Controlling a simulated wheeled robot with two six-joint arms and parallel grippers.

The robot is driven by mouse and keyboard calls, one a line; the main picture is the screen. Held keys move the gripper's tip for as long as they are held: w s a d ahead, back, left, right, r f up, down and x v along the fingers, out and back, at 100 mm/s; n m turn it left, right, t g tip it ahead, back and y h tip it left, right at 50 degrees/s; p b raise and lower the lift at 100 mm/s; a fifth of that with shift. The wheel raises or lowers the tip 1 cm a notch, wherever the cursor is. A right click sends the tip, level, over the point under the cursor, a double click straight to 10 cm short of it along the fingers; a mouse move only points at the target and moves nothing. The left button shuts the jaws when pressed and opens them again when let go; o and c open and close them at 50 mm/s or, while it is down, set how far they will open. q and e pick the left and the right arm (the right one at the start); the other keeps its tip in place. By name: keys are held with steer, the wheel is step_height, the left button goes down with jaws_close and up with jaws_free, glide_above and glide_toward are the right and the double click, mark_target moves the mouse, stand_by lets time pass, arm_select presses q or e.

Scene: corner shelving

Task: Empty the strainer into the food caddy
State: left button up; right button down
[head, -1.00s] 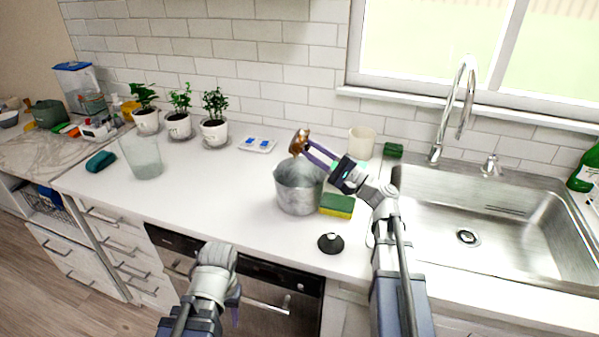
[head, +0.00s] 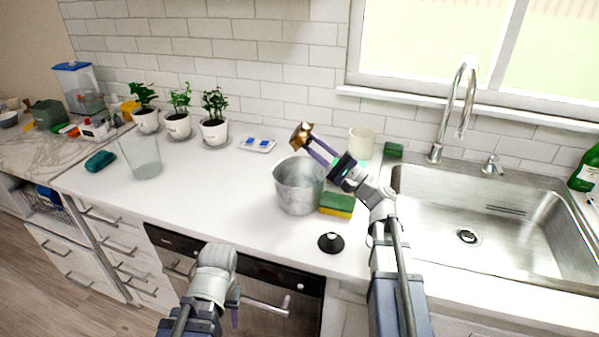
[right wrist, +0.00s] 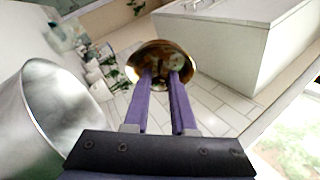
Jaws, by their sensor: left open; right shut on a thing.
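The strainer (head: 301,136) is a small gold-brown bowl. My right gripper (head: 318,150) is shut on it and holds it above the back rim of the food caddy (head: 298,190), a grey metal bucket with an open top. In the right wrist view the strainer (right wrist: 162,50) sits between the purple fingertips (right wrist: 161,78); pale and dark patches show in it, but I cannot tell whether they are scraps. The caddy (right wrist: 62,125) is at the left there, and its bottom is hidden. My left gripper (head: 234,305) is open and empty, low in front of the counter, mostly hidden by its arm.
A green-and-yellow sponge (head: 337,205) stands right beside the caddy. A black knobbed disc (head: 331,243) lies in front. A cream cup (head: 361,142) is behind, and the sink (head: 490,215) is to the right. The counter left of the caddy is clear up to a glass (head: 142,157).

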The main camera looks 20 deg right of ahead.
steer(key=shift+d+r+m+t+b, duration=0.15)
steer(key=shift+r+m+t+b, duration=0.2)
steer(key=shift+m+t+b, duration=0.35)
stand_by(0.5)
steer(key=shift+r, duration=0.15)
stand_by(0.7)
stand_by(1.0)
stand_by(1.2)
